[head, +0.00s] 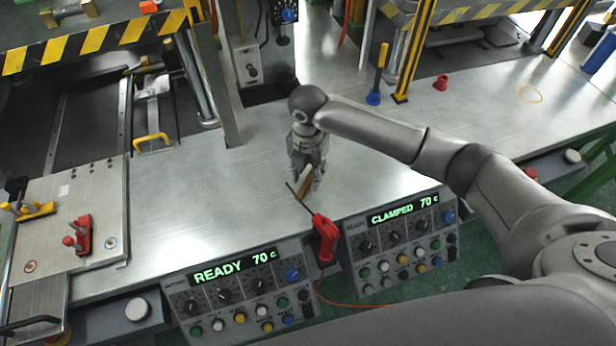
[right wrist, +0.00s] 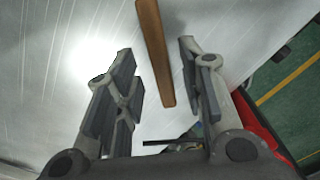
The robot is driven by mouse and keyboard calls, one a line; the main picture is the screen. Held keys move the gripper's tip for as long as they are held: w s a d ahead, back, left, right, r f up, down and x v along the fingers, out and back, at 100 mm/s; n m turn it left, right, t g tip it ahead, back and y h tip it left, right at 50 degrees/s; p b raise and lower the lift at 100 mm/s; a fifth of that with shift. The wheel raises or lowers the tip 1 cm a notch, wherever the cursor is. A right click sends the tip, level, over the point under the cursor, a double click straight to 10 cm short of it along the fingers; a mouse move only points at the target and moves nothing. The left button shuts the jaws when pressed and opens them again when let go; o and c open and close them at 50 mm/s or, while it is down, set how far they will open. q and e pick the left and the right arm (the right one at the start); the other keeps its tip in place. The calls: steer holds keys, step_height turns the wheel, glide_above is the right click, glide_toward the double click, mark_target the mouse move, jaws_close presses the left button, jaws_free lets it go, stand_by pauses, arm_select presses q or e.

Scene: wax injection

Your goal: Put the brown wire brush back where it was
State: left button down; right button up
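The brown wire brush shows as a narrow brown handle (right wrist: 154,55) in the right wrist view, running from the top edge down to between my fingers. In the head view a part of the brown handle (head: 304,186) shows just below my right gripper (head: 308,180), over the front part of the metal table. My right gripper (right wrist: 155,95) is open, with a gap between each finger and the handle. The bristles cannot be made out. My left gripper is not in view.
A red tool (head: 325,238) with a thin dark rod stands at the table's front edge, close to my right gripper. Two control boxes, READY (head: 235,300) and CLAMPED (head: 400,240), flank it. A blue-based yellow-handled tool (head: 374,97) and a red cup-like part (head: 441,82) stand farther back.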

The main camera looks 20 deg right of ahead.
mark_target(308, 180)
step_height(308, 180, up, 10)
steer(key=b, duration=0.1)
stand_by(0.6)
